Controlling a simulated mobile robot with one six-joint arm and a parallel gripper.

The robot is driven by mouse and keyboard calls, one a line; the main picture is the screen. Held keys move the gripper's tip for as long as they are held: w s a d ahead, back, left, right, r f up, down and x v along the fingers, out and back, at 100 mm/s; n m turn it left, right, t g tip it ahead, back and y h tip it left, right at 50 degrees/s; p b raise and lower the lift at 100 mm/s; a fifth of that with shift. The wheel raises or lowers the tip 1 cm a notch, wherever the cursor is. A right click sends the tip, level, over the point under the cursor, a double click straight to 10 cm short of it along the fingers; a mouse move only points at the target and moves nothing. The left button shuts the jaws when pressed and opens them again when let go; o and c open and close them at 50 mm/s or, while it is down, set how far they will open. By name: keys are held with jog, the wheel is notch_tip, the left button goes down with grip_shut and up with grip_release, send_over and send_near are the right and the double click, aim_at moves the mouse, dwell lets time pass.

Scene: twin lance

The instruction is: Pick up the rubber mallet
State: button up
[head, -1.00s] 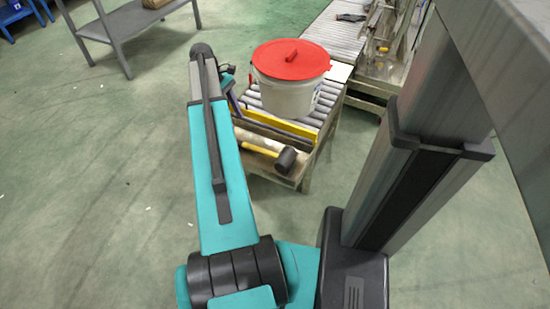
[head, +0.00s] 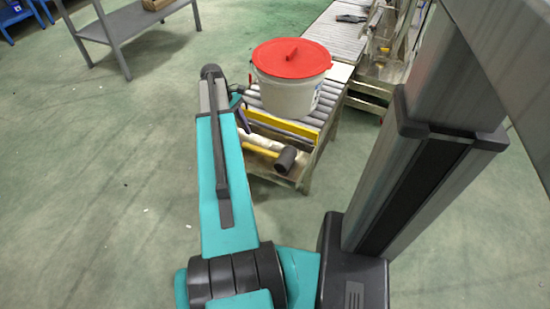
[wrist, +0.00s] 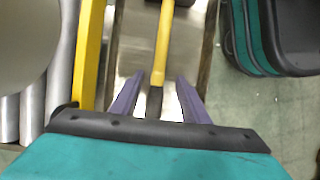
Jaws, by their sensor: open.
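The rubber mallet has a black head (head: 286,159) and a yellow handle (head: 259,150). It lies on a low shelf at the near end of a roller conveyor in the head view. In the wrist view the yellow handle (wrist: 164,42) runs up the middle, with a dark grip at its lower end. My gripper (wrist: 159,76) is open, with its two purple fingers on either side of the handle near the dark grip. I cannot tell the height gap. In the head view my arm hides most of the gripper.
A white bucket with a red lid (head: 291,60) stands on the rollers (head: 324,104) above the shelf. A yellow rail (head: 283,124) edges the conveyor next to the mallet; it also shows left of my gripper in the wrist view (wrist: 88,50). Green floor lies open at left.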

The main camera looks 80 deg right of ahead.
aim_at(248, 145)
jog(key=shift+b+x, duration=1.55)
jog(key=shift+x, duration=1.05)
jog(key=shift+d, duration=0.1)
jog(key=shift+c, duration=0.3)
grip_shut()
